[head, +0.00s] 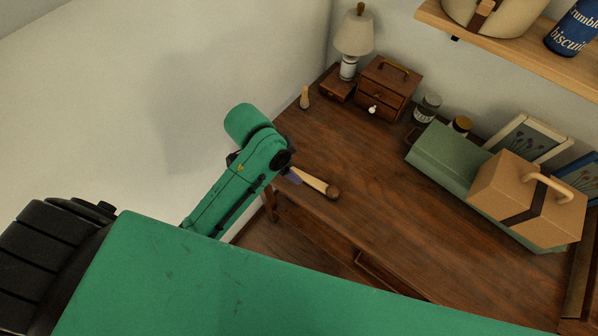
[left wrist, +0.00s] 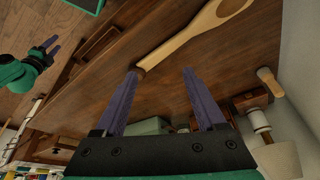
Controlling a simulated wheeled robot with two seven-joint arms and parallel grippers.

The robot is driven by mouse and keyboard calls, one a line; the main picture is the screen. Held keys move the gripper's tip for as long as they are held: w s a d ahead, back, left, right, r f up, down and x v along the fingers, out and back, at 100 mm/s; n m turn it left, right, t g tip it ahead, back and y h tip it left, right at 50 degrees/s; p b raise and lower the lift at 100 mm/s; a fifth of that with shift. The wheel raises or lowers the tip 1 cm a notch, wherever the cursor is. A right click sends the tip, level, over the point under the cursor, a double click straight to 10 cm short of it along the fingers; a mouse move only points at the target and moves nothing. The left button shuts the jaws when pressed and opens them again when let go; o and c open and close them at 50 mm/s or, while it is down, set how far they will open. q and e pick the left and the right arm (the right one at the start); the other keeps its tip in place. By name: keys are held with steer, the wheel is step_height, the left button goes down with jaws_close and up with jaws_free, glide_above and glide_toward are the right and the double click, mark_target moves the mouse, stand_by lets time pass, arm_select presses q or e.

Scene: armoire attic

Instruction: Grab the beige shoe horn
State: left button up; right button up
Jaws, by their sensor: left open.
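The beige shoe horn (head: 314,182) lies on the brown wooden desk, its brown knob end pointing right in the head view. Its other end is hidden behind my left arm there. In the left wrist view the shoe horn (left wrist: 185,38) runs from near the left fingertip up to the top edge, where its wide end is partly cut off. My left gripper (head: 292,177) is mostly hidden by its wrist in the head view. In the left wrist view its purple fingers (left wrist: 160,72) are apart with nothing held between them. My right gripper (left wrist: 51,46) shows small, its fingers apart.
The desk (head: 375,215) has clear room around the shoe horn. A small wooden peg-like item (head: 305,97), a lamp (head: 354,35) and a drawer box (head: 387,88) stand at its back left. A green box (head: 440,157) and a tan case (head: 520,205) stand right.

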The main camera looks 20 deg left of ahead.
mark_target(297, 171)
arm_select(q)
steer(key=w+r+m+g+y, duration=0.3)
steer(key=w+m, duration=0.3)
steer(key=m, duration=0.5)
steer(key=f, duration=0.4)
steer(key=f+p, duration=0.1)
steer(key=f, duration=0.9)
steer(key=shift+s+a+f+p, duration=0.15)
steer(key=shift+s+f+p, duration=0.1)
steer(key=shift+p, duration=0.1)
steer(key=c, duration=1.1)
jaws_close()
steer(key=shift+r, duration=0.15)
